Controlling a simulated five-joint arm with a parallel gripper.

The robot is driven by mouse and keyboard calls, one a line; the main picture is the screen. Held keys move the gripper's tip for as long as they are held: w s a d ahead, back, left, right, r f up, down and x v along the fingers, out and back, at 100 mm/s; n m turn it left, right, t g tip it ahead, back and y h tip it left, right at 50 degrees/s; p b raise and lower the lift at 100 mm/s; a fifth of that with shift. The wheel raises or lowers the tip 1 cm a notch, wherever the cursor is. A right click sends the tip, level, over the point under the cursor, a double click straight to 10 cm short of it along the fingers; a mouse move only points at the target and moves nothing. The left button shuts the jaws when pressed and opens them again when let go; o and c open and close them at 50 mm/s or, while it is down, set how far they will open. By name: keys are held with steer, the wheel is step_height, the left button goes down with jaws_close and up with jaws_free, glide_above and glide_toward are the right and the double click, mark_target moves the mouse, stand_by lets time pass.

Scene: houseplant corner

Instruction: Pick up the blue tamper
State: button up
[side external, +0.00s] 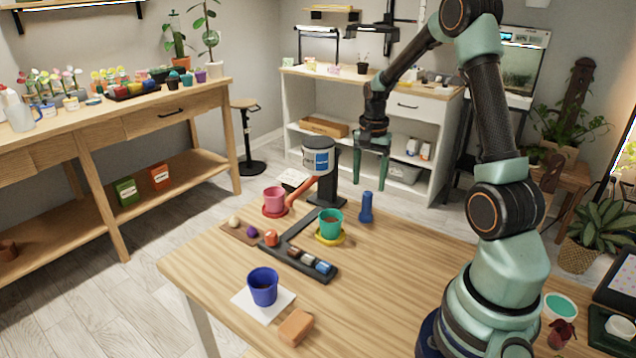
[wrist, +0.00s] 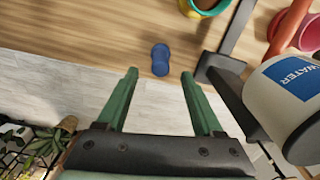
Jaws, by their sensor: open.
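The blue tamper (side external: 366,207) stands upright on the wooden table near its far edge, right of the green pot in the side view. In the wrist view the tamper (wrist: 160,60) is seen from above, just beyond the gap between my fingertips. My gripper (side external: 370,182) is open and empty, with green fingers pointing down. It appears above the tamper and apart from it. In the wrist view the gripper (wrist: 159,76) has one finger on either side of the tamper's line.
A can labelled WATER (side external: 318,158) on a dark stand is close left of my gripper. A green pot (side external: 330,222) on a yellow saucer (side external: 330,239) stands left of the tamper. A pink pot (side external: 274,199) and blue pot (side external: 263,287) stand farther left. Table right of the tamper is clear.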

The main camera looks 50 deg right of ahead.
mark_target(368, 192)
steer(key=shift+d+f, duration=0.1)
steer(key=shift+f, duration=2.85)
jaws_close()
